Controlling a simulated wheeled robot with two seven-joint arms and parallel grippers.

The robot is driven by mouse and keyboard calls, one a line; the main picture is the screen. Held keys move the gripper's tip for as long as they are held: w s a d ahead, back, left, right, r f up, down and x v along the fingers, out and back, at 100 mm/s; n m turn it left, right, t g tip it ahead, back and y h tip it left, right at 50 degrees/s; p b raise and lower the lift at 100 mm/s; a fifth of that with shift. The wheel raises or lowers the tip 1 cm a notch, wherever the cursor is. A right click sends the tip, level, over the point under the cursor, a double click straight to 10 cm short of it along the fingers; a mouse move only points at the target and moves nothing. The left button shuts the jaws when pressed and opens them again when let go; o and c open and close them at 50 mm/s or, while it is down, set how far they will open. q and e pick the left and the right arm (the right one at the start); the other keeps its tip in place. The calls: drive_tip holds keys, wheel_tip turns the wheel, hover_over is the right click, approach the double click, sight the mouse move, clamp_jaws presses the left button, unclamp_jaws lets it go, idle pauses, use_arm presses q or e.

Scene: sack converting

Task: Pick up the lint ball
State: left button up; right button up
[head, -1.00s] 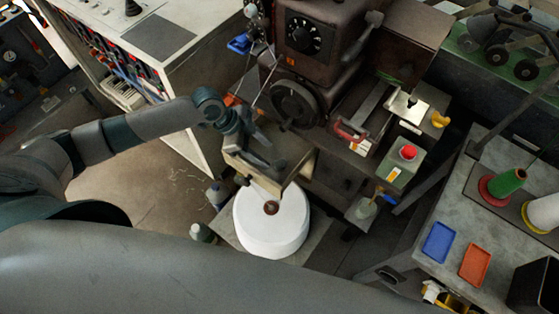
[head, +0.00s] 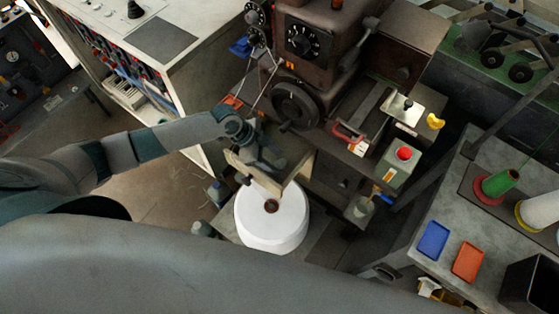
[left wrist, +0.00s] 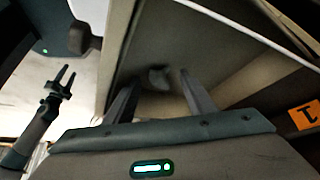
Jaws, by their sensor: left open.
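My left gripper (head: 272,172) reaches over a tan open-topped tray (head: 296,167) on the front of the dark machine. In the left wrist view my left gripper (left wrist: 160,88) is open, its two fingers pointing down into the tray (left wrist: 122,50). A small grey fuzzy lump (left wrist: 158,78), which looks like the lint ball, lies on the tray floor between and just beyond the fingertips. I cannot tell whether the fingers touch it. In the head view the arm and gripper hide it. A small two-pronged gripper (left wrist: 60,85), seemingly my right one, shows at left with prongs apart.
A white drum (head: 270,225) stands just below the tray. The machine's handwheel (head: 295,104) is close behind the gripper. An orange label (left wrist: 304,116) shows beside the tray. Blue (head: 433,240) and orange (head: 468,261) small trays lie on the right-hand bench.

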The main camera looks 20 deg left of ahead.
use_arm(q)
drive_tip(key=shift+d+f, duration=0.15)
drive_tip(key=shift+f, duration=0.2)
drive_tip(key=c, duration=1.2)
